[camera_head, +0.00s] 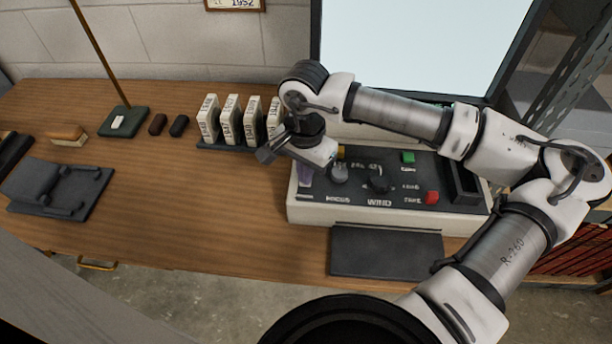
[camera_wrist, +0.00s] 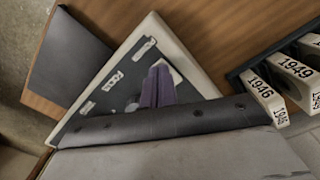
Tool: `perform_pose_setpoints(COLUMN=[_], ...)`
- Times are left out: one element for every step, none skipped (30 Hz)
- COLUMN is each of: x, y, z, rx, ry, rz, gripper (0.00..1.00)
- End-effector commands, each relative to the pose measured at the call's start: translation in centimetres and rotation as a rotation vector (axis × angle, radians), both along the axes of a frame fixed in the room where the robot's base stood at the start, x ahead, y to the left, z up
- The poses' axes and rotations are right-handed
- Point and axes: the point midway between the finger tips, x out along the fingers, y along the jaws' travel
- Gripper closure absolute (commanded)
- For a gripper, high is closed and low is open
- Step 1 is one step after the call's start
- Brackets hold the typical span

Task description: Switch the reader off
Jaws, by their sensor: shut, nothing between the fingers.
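The reader (camera_head: 330,214) is a pale console with a dark control panel, at the right end of the wooden bench below a large bright screen (camera_head: 415,40). The panel carries a grey knob (camera_head: 338,173), a dark knob (camera_head: 378,183), a green button (camera_head: 408,157) and a red button (camera_head: 432,197). My gripper (camera_head: 305,177) is shut and empty, its purple fingers pointing down over the panel's left end. In the wrist view the fingers (camera_wrist: 158,88) overlap a small whitish plate (camera_wrist: 174,74) on the panel. Contact cannot be told. The gripper and arm hide part of the panel.
A rack of labelled white boxes (camera_head: 231,120) stands just left of the reader. A dark flat pad (camera_head: 386,252) lies before the reader. Farther left are a green-based lamp (camera_head: 123,121), two small dark items and a dark cradle (camera_head: 60,187). The bench middle is clear.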

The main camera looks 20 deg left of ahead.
Motion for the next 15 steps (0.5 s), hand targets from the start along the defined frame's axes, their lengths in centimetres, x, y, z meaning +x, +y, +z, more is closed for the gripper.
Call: perform_pose_setpoints(x=[0.0, 0.0, 0.0, 0.0, 0.0, 0.0, 0.0, 0.0, 0.0, 0.0, 0.0, 0.0, 0.1, 0.1, 0.1], y=[0.0, 0.0, 0.0, 0.0, 0.0, 0.0, 0.0, 0.0, 0.0, 0.0, 0.0, 0.0, 0.0, 0.0, 0.0], z=[-0.2, -0.2, -0.2, -0.3, -0.3, -0.4, -0.4, -0.3, -0.3, -0.2, 0.0, 0.2, 0.5, 0.7, 1.1], rx=[0.000, 0.000, 0.000, 0.000, 0.000, 0.000, 0.000, 0.000, -0.001, -0.001, -0.001, -0.001, -0.001, 0.000, 0.000], ry=[-0.001, -0.001, -0.001, -0.001, -0.001, -0.001, -0.001, 0.000, 0.000, 0.000, -0.001, -0.001, -0.002, -0.002, -0.002], rz=[0.000, 0.000, 0.000, 0.000, 0.000, 0.000, 0.000, 0.000, 0.000, 0.000, -0.001, -0.001, -0.001, -0.001, -0.001], gripper=[1.00, 1.00, 1.00, 1.00, 1.00, 1.00, 1.00, 1.00, 1.00, 1.00, 1.00, 1.00, 1.00, 1.00, 1.00])
